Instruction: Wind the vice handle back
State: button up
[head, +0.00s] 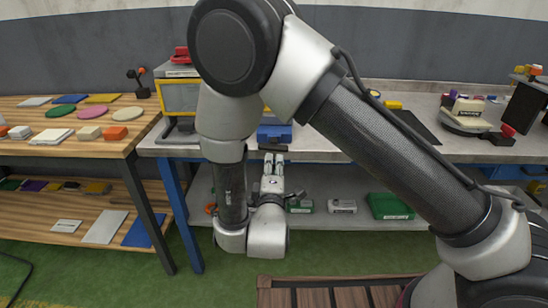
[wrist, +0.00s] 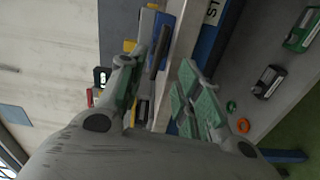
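A blue block that looks like the vice (head: 275,134) stands at the front edge of the grey bench, partly hidden by my arm. A dark bar, probably its handle (head: 272,148), lies across its front. In the wrist view, a dark bar (wrist: 159,55) beside blue parts (wrist: 163,28) shows beyond and between my fingers. My gripper (head: 273,158) points at the vice from just below and in front of the bar. It is open, with green-padded fingers apart in the wrist view (wrist: 160,85), and nothing is clasped. I cannot tell whether a finger touches the bar.
The grey bench (head: 335,148) has a shelf below with green boxes (head: 390,206). A wooden table (head: 75,147) with coloured discs and blocks stands at left. A scale-like device (head: 467,118) stands at right. A slatted wooden surface (head: 340,283) is low in front. Green floor is open at left.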

jog(key=shift+s, duration=1.65)
